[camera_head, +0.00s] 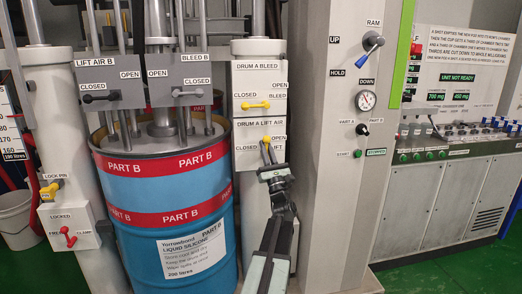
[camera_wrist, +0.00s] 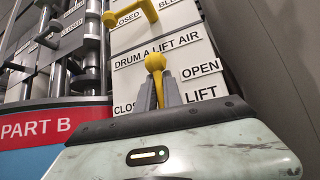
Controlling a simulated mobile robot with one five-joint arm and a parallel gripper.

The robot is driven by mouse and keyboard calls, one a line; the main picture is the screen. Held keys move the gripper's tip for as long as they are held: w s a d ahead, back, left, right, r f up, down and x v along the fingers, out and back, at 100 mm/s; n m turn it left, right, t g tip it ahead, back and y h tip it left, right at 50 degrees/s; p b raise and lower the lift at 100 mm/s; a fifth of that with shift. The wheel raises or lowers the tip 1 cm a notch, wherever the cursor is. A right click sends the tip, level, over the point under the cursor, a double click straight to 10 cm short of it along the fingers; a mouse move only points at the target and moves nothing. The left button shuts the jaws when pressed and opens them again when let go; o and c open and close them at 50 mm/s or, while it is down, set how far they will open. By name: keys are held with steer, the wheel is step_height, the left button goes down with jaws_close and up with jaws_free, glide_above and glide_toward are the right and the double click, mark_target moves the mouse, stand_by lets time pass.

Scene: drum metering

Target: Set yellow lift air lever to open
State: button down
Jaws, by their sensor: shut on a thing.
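The yellow lift air lever (camera_wrist: 155,66) is on the white DRUM A LIFT AIR panel (camera_wrist: 128,82). Its rounded end stands up between my fingers in the wrist view. In the head view the lever (camera_head: 266,149) shows just above my gripper, between the CLOSED label on the left and the OPEN label at upper right. My gripper (camera_head: 271,171) is shut on the lever, also in the wrist view (camera_wrist: 157,92). Its pivot and exact angle are partly hidden by the fingers.
The yellow DRUM A BLEED lever (camera_head: 256,105) sits directly above, lying level. The blue PART B drum (camera_head: 165,195) stands close on the left. A grey column (camera_head: 345,200) with a RAM lever, gauge and knob rises close on the right. Green floor is beyond.

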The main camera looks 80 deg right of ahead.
steer(key=shift+s+a, duration=0.15)
steer(key=shift+a, duration=0.05)
steer(key=c, duration=1.8)
jaws_free()
steer(key=o, duration=0.3)
steer(key=shift+s+r, duration=0.1)
steer(key=shift+r, duration=0.05)
steer(key=shift+a+r, duration=0.1)
steer(key=shift+a, duration=0.05)
steer(key=shift+f, duration=0.2)
steer(key=b+v, duration=0.5)
steer(key=v, duration=0.2)
steer(key=shift+f+b, duration=0.25)
steer(key=shift+b, duration=0.05)
steer(key=shift+s+a, duration=0.1)
steer(key=shift+a, duration=0.05)
steer(key=shift+s, duration=0.1)
